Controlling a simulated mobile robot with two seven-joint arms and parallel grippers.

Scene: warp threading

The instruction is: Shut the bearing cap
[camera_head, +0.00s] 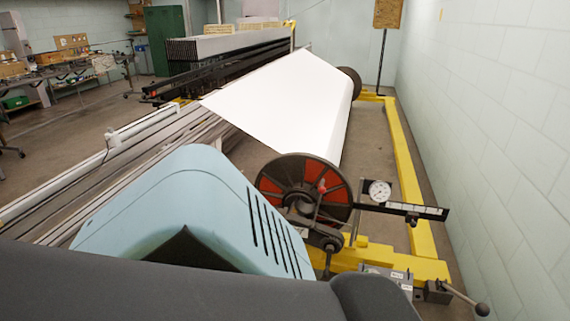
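A warp beam with a white sheet (290,95) runs away from me across the room. Its near end has a large dark flange with red-orange panels (335,184). In front of the flange is a dark bearing assembly (324,237) on the yellow frame. A thin upright arm with a red knob (322,186) rises from the bearing in front of the flange. The cap is too small to make out clearly, and I cannot tell whether it is open or shut. Neither of my grippers is in view.
A dial gauge (379,191) on a dark bar sticks out right of the flange. A lever with a dark ball (482,309) projects at the lower right. The yellow frame (405,160) runs beside a pale block wall (490,110). Workbenches (60,72) stand at the far left.

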